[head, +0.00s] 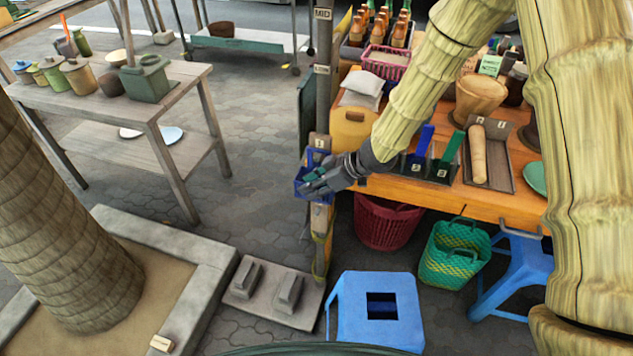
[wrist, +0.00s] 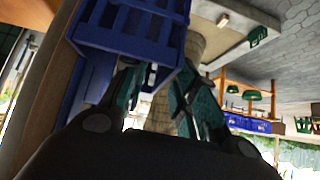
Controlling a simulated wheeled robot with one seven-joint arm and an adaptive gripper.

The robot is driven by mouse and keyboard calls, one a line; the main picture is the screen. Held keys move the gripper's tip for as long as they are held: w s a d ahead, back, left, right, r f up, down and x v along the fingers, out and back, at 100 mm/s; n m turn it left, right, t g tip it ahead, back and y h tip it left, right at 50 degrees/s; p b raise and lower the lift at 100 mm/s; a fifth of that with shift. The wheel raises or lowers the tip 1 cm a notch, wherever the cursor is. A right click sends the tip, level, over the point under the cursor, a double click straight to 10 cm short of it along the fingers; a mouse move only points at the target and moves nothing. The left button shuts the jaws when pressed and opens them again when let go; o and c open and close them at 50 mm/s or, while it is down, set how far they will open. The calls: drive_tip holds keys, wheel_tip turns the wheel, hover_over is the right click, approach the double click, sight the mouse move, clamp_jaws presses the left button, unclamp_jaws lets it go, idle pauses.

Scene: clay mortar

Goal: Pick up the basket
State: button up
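Several baskets are in view, and I cannot tell which one the task means. A small blue slatted basket (head: 302,181) is at the wooden post, left of the table. My gripper (head: 313,181) is right at this blue basket in the head view. In the wrist view the blue basket (wrist: 125,28) fills the upper left, close to the fingertips. My gripper (wrist: 158,78) has its two fingers apart, with a gap between them. I cannot tell whether a finger touches the basket. A green woven basket (head: 452,262) and a dark red basket (head: 385,225) stand on the floor under the table.
The orange table (head: 500,207) on the right holds trays, tools, pots and a pink basket (head: 387,60) of goods. A blue stool (head: 376,305) stands in front. A grey block base (head: 275,293) sits below the post. Paved floor lies free at left centre.

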drive_tip(key=shift+c, duration=0.2)
clamp_jaws()
drive_tip(key=s+a+r+b, duration=0.1)
drive_tip(key=s+a+r, duration=0.1)
drive_tip(key=s+r, duration=0.2)
drive_tip(key=s+a+r+b, duration=0.1)
drive_tip(key=s+r, duration=0.3)
drive_tip(key=s, duration=0.5)
drive_tip(key=shift+s+a+r, duration=0.15)
drive_tip(key=shift+a, duration=0.55)
drive_tip(key=shift+r+p, duration=0.45)
drive_tip(key=shift+r, duration=0.05)
drive_tip(key=shift+s, duration=0.1)
